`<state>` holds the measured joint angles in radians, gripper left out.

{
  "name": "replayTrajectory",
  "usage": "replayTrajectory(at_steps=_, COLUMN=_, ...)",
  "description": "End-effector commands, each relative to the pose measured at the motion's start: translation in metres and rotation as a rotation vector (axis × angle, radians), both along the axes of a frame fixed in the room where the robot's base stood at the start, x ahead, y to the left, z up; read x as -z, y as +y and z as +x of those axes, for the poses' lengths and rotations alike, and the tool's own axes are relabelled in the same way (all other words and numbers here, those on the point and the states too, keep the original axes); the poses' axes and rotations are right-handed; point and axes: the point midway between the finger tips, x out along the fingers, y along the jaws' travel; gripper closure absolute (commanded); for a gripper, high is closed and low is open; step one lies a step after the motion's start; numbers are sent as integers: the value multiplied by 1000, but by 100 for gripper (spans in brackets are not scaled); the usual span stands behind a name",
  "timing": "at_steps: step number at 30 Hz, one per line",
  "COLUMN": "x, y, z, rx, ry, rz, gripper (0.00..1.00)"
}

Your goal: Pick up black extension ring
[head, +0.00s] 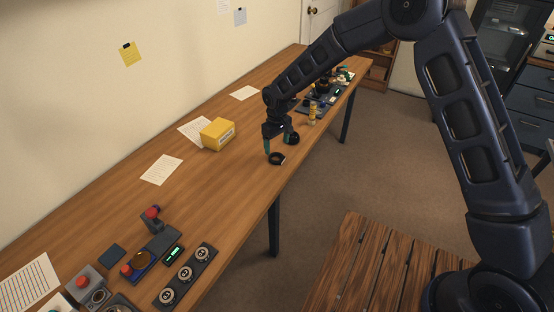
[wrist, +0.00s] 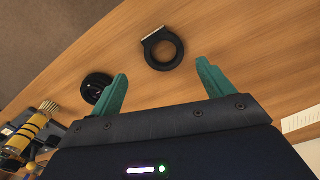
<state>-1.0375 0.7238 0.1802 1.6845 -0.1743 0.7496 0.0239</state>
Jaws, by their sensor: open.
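A black ring with a small light-coloured tab (wrist: 163,48) lies flat on the wooden table (wrist: 225,30), beyond my fingertips in the wrist view. In the head view the ring (head: 277,158) lies just below my gripper. I cannot tell for sure which is the extension ring. My gripper (wrist: 162,82) has two green fingers spread wide with nothing between them; it also shows in the head view (head: 279,148).
A yellow box (head: 217,134) and paper sheets lie left of my gripper. Devices and a rack of round parts (head: 186,275) fill the near end. Table between is clear.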

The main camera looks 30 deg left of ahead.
Motion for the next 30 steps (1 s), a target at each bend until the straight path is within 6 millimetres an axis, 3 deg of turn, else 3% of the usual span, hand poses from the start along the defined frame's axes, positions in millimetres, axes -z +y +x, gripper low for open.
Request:
replayTrajectory(at_steps=5, x=10, y=0, z=-2, rx=0, ry=0, rz=-1, gripper=20)
replayTrajectory(at_steps=15, x=51, y=-1, z=-8, rx=1, ry=0, rz=0, gripper=20)
replayTrajectory(at_steps=22, x=53, y=-1, z=-8, rx=1, ry=-1, rz=1, gripper=20)
replayTrajectory(at_steps=23, x=53, y=-1, z=-8, rx=1, ry=-1, rz=1, gripper=22)
replayTrajectory(at_steps=30, x=52, y=-1, z=-8, rx=1, ry=-1, rz=1, gripper=69)
